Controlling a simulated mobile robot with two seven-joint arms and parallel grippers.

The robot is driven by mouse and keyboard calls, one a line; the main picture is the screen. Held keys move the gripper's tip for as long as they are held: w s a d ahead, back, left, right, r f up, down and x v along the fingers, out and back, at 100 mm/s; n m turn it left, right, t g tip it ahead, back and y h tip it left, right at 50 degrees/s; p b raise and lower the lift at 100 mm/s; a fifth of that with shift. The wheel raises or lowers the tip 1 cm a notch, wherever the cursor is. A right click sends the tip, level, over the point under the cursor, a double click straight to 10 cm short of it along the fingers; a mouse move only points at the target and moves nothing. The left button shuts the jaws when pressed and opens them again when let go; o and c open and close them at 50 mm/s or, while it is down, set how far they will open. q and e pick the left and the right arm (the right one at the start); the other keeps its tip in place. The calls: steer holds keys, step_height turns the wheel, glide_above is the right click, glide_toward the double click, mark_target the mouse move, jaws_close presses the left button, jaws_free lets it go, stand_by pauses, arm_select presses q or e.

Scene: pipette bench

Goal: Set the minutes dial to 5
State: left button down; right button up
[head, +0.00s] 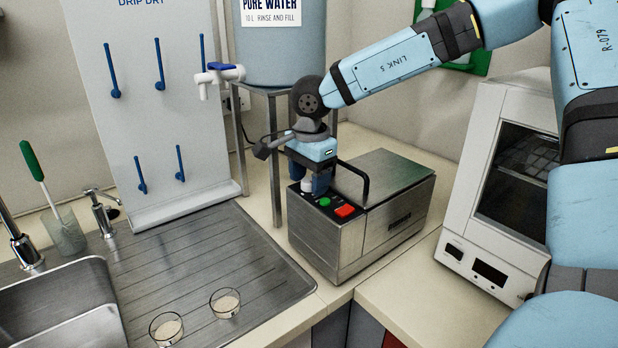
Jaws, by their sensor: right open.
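A steel bench unit (355,245) with a lid stands on the corner of the counter. Its top panel carries a green button (324,202) and a red button (345,211). My right gripper (314,188) points down over the panel's far end, left of the lid. It is open. A small pale knob-like part (307,186) shows at its fingertips and may be the minutes dial. The gripper hides most of it, so its setting and any contact cannot be told. My left gripper is not in view.
A black lid handle (360,180) stands close beside the gripper. A water tank (282,45) on a metal stand is behind, its tap (220,74) to the left. A white oven (500,180) stands right. Two glass dishes (225,303) sit on the drainer.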

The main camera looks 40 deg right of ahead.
steer(key=c, duration=0.9)
steer(key=shift+f+m+b, duration=0.2)
steer(key=shift+m+b, duration=0.3)
steer(key=shift+b, duration=0.35)
steer(key=shift+m+b, duration=0.6)
steer(key=shift+b, duration=0.3)
steer(key=m+b, duration=0.3)
steer(key=shift+m, duration=0.4)
steer(key=shift+r+m+b, duration=0.15)
steer(key=shift+m+b, duration=0.55)
steer(key=shift+b, duration=0.1)
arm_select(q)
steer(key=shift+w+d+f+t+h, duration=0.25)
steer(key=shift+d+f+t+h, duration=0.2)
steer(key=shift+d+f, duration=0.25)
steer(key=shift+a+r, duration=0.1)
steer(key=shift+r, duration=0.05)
arm_select(e)
steer(key=shift+m, duration=0.3)
